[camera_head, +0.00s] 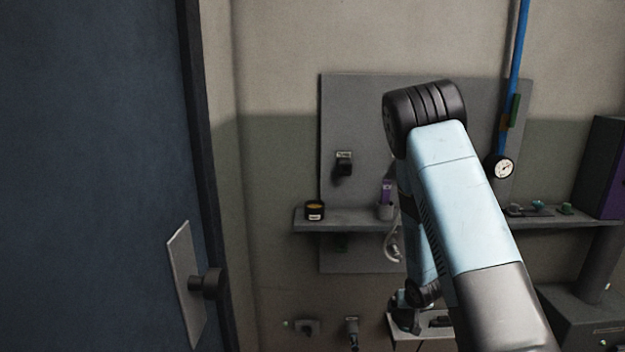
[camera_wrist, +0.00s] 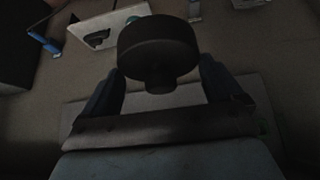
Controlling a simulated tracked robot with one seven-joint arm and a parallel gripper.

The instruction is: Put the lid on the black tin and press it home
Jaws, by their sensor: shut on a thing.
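The black tin (camera_head: 314,210) stands upright on the left end of the wall shelf in the head view. My gripper (camera_wrist: 160,84) shows in the wrist view, with a blue finger on each side. It is shut on the narrow knob of a dark round lid (camera_wrist: 158,42), whose wide disc points away from the palm. In the head view my arm reaches down right of the tin; the gripper and lid are not clear there. The lid is well apart from the tin.
The grey shelf (camera_head: 350,226) also carries a cup with a purple item (camera_head: 386,208) and small parts at right. A gauge (camera_head: 500,168) hangs above it. A blue door (camera_head: 95,180) fills the left. A pale bench (camera_head: 440,333) stands below.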

